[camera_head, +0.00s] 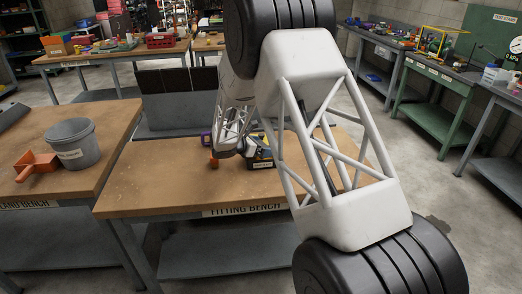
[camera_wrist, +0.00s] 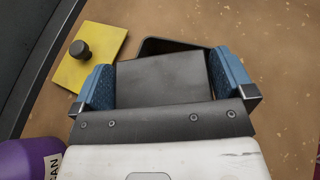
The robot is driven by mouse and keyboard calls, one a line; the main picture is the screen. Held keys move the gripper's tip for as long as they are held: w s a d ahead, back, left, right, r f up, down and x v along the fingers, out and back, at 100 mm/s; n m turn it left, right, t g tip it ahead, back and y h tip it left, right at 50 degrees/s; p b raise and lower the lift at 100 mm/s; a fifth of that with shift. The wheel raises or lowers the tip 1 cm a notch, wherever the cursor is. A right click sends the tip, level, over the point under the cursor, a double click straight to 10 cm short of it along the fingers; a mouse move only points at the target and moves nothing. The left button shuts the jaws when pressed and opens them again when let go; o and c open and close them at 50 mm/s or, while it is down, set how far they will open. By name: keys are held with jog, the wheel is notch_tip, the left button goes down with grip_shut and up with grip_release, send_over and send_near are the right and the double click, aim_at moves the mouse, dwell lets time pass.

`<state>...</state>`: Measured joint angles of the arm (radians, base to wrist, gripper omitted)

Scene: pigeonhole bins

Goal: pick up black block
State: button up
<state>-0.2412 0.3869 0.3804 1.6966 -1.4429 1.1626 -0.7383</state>
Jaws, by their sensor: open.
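In the wrist view, a dark, flat-faced block (camera_wrist: 163,82), which looks like the black block, lies between the two blue-padded fingers of my gripper (camera_wrist: 160,68). The fingers are open, one on each side of it. The left pad looks very close to its side; whether it touches I cannot tell. The near part of the block is hidden behind my gripper's dark plate. In the head view, my arm hides most of this spot on the fitting bench (camera_head: 135,190).
A black rounded edge (camera_wrist: 150,45) shows just behind the block. A yellow plate with a black knob (camera_wrist: 80,50) lies to its left. A purple can (camera_wrist: 30,160) is close at lower left. A dark panel (camera_wrist: 35,50) stands at the left. Bare bench top lies to the right.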

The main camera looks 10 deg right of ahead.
jog(key=c, duration=1.1)
jog(key=shift+r, duration=0.2)
jog(key=shift+r, duration=0.55)
jog(key=shift+s+r, duration=0.2)
jog(key=shift+r, duration=0.35)
jog(key=shift+s+r, duration=0.15)
jog(key=shift+r, duration=0.4)
jog(key=s+r, duration=0.1)
jog(key=s, duration=1.4)
jog(key=shift+s+d+r, duration=0.15)
jog(key=shift+d, duration=0.3)
